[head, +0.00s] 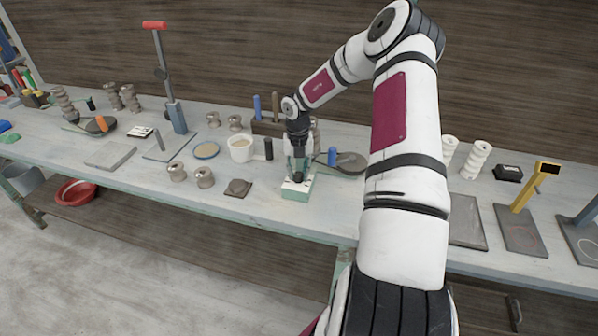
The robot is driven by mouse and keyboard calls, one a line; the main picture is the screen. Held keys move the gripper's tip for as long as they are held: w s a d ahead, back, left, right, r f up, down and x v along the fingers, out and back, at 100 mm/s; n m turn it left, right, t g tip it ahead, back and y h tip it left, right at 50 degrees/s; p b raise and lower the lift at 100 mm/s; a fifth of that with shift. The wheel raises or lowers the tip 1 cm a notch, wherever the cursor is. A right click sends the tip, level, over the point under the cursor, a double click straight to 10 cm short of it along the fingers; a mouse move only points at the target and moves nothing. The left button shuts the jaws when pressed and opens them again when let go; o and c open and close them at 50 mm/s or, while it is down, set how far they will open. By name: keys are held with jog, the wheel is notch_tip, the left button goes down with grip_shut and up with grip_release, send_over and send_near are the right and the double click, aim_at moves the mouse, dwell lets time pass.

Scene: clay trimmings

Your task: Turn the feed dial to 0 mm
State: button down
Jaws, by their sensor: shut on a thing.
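A small pale box with green sides (291,195) sits near the front edge of the bench. My gripper (298,174) points straight down over its top, shut on a small dark part there that looks like the feed dial. The fingers and the small size hide most of the dial. I cannot read its scale or pointer, so its setting cannot be told.
Close left are a dark square slab (237,188), a white cup (240,149) and metal spools (205,178). A dark round pan (351,163) and a blue cylinder (332,156) stand close right. The bench's front edge is just below the box.

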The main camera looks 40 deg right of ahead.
aim_at(298, 174)
jog(key=shift+n, duration=0.5)
jog(key=c, duration=1.2)
grip_release()
jog(key=shift+c, duration=0.2)
jog(key=shift+r, duration=0.15)
notch_tip(298, 174, up, 12)
